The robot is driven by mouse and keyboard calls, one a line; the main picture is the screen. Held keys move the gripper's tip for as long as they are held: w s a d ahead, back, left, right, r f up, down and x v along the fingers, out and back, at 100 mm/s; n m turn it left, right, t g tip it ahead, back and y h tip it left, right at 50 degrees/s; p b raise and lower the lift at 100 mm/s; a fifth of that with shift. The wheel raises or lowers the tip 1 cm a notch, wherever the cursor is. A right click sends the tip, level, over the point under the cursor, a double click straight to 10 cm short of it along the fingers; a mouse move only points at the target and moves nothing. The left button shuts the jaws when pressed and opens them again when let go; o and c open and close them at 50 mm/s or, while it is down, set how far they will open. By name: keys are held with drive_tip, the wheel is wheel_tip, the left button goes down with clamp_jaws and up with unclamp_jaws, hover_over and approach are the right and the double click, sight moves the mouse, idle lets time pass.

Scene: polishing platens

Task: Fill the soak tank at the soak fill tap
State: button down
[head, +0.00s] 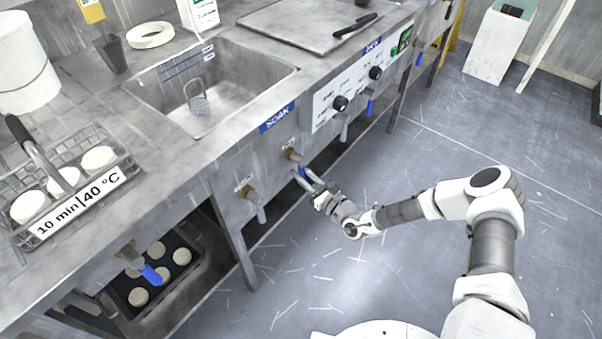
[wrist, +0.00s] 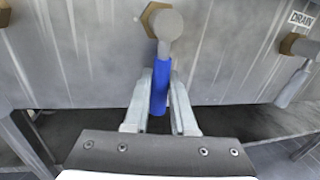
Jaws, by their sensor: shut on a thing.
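The tap under this label has a brass fitting (head: 292,155) and a blue lever. In the wrist view the blue lever (wrist: 160,88) hangs almost straight down. My gripper (head: 308,180) is shut on it, with one finger on each side, and also shows in the wrist view (wrist: 160,90). The fingers partly hide the lever in the head view.
A grey-levered tap (head: 252,195) sits left of the gripped one. In the wrist view a tap labelled "DRAIN" (wrist: 300,48) is at right. A control panel (head: 345,95) with knobs is farther along. A labelled rack (head: 75,180) stands at left. The floor is open.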

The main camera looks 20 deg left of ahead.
drive_tip(key=w+n, duration=0.1)
drive_tip(key=n+p, duration=0.1)
drive_tip(key=n, duration=0.1)
drive_tip(key=w+d+n+y+p, duration=0.1)
drive_tip(key=n, duration=0.1)
drive_tip(key=shift+w+r, duration=0.3)
drive_tip(key=shift+r, duration=0.05)
drive_tip(key=n, duration=0.2)
drive_tip(key=w+n, duration=0.1)
drive_tip(key=shift+d+r+y+p, duration=0.3)
drive_tip(key=shift+r+p, duration=0.05)
drive_tip(key=shift+w+d+r+n+g+y, duration=0.15)
drive_tip(key=shift+w+r+n+y, duration=0.15)
drive_tip(key=shift+n, duration=0.7)
drive_tip(key=shift+w+d+r+n+g+y, duration=0.1)
drive_tip(key=shift+w+r+n+g, duration=0.2)
drive_tip(key=shift+n, duration=0.7)
drive_tip(key=shift+r, duration=0.1)
drive_tip(key=c, duration=0.7)
unclamp_jaws()
drive_tip(key=shift+c, duration=0.2)
drive_tip(key=shift+s, duration=0.1)
drive_tip(key=p+v, duration=0.3)
drive_tip(key=v, duration=1.4)
drive_tip(key=shift+s+d, duration=0.1)
